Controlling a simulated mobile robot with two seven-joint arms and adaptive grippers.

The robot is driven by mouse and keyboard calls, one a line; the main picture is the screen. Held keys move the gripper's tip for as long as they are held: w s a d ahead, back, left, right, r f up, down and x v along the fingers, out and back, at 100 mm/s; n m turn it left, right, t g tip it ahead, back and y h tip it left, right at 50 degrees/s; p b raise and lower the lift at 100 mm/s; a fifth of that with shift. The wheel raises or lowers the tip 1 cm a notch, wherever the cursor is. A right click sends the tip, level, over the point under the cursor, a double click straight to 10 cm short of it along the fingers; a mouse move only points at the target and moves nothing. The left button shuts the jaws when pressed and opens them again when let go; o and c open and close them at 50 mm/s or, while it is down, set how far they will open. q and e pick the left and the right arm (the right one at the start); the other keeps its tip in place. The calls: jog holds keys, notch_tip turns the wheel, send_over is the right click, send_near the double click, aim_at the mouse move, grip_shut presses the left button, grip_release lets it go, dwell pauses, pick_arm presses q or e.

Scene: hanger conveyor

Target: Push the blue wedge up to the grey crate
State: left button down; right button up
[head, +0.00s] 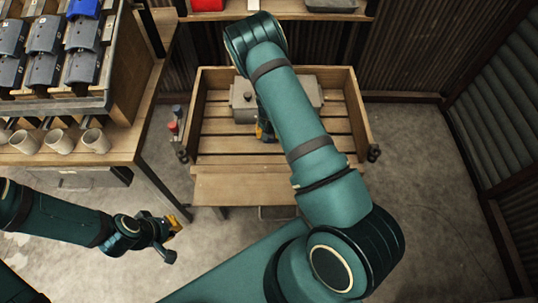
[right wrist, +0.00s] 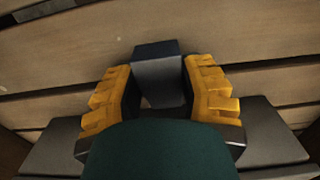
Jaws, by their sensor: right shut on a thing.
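My right gripper (right wrist: 160,90) has yellow fingers closed on the two sides of a dark, blue-grey block with a sloping face, which I take as the blue wedge (right wrist: 158,72). In the head view my right gripper (head: 265,131) is low over the slatted wooden bench, largely hidden by my arm, and I cannot make out the wedge there. The grey crate (head: 243,100) stands on the slats behind the gripper, partly covered by my arm. Grey surfaces also show at the bottom of the right wrist view. My left gripper (head: 172,230) hangs left of the bench, away from both; its opening is unclear.
The slatted bench (head: 215,127) has raised wooden sides and a front board. A table (head: 128,146) with several white mugs and a rack of grey bins stands at left. A red bin (head: 207,4) is on the back shelf. Floor at right is clear.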

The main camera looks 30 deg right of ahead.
jog(key=o, duration=1)
jog(key=shift+r, duration=0.1)
notch_tip(320, 180, up, 12)
